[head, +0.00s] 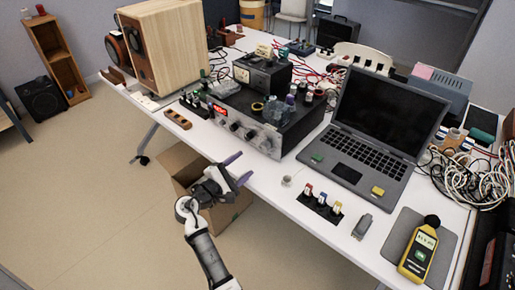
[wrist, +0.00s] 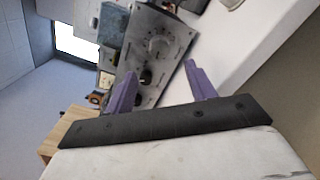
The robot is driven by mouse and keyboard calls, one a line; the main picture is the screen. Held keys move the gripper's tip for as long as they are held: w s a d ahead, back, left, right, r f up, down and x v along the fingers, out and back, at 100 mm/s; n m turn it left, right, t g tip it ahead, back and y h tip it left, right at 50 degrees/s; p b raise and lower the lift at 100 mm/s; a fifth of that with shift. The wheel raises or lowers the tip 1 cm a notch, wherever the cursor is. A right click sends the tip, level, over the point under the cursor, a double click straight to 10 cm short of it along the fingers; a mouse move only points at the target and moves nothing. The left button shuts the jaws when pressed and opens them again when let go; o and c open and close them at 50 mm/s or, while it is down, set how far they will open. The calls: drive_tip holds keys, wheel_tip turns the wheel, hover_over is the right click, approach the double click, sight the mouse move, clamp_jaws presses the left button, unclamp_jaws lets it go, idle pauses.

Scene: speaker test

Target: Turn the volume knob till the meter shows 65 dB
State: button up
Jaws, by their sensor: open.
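The amplifier (head: 246,128) stands on the white table with a small red display and several knobs on its front. Its large round volume knob shows in the wrist view (wrist: 159,44), on the panel ahead of my gripper. The yellow sound meter (head: 418,250) lies on a grey pad at the right; its screen is too small to read surely. My gripper (head: 242,169) is open and empty, in front of the table edge and below the amplifier's front. Its purple fingers (wrist: 160,85) are apart in the wrist view, and touch no knob.
A wooden speaker (head: 165,45) stands at the table's back left. An open laptop (head: 376,125) sits right of the amplifier. A cardboard box (head: 186,165) is on the floor below the table edge. Tangled cables (head: 470,172) lie at the right.

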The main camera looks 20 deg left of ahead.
sight(263, 148)
drive_tip(key=p+x, duration=0.2)
drive_tip(key=x, duration=0.7)
drive_tip(key=shift+w, duration=0.35)
